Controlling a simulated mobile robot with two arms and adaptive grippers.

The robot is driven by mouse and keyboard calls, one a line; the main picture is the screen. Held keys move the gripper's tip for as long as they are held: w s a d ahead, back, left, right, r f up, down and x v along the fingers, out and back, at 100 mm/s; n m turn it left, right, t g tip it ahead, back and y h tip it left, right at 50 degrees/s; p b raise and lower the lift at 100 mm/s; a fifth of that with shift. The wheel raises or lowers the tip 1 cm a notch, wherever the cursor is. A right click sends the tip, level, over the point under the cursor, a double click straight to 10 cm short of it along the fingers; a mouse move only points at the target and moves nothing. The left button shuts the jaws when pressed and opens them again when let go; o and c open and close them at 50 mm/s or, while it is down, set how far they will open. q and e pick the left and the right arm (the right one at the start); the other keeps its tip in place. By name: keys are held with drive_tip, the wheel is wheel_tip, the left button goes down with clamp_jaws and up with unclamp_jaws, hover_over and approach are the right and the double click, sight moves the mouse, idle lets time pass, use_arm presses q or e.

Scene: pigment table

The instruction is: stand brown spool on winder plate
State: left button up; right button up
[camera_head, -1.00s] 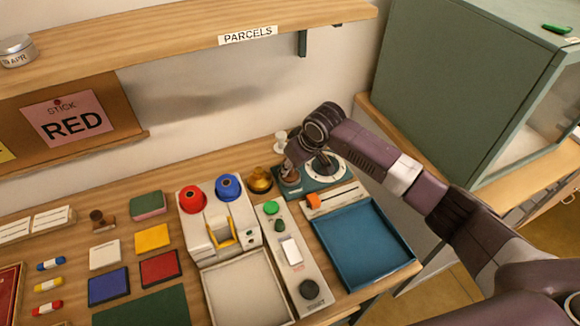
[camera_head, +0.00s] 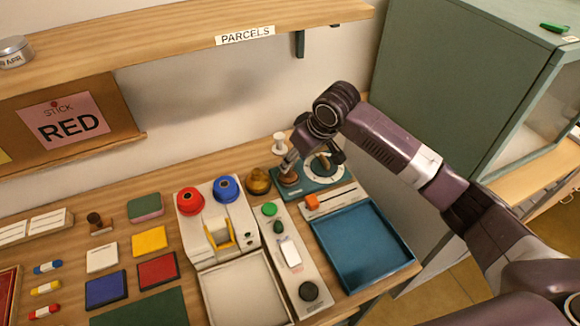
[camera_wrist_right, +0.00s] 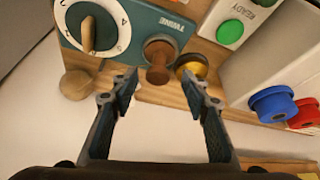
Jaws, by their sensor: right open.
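The brown spool (camera_head: 288,178) stands upright at the left end of the teal winder (camera_head: 318,184). In the right wrist view the spool (camera_wrist_right: 158,74) shows just beyond and between my fingertips, its foot on or over the winder's teal top (camera_wrist_right: 183,24); the plate under it is hidden. My right gripper (camera_wrist_right: 160,88) is open and empty, its fingers spread wide to either side, apart from the spool. In the head view the right gripper (camera_head: 312,160) is above the winder. My left gripper is not in view.
The winder's white dial (camera_head: 338,172) is right of the spool. A brass pot (camera_head: 258,181) stands close on the left, and a pale spool (camera_head: 279,141) behind. A blue tray (camera_head: 362,246) and a button panel (camera_head: 293,262) lie in front. The green cabinet (camera_head: 440,85) is at right.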

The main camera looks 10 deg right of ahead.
drive_tip(key=shift+v, duration=2.65)
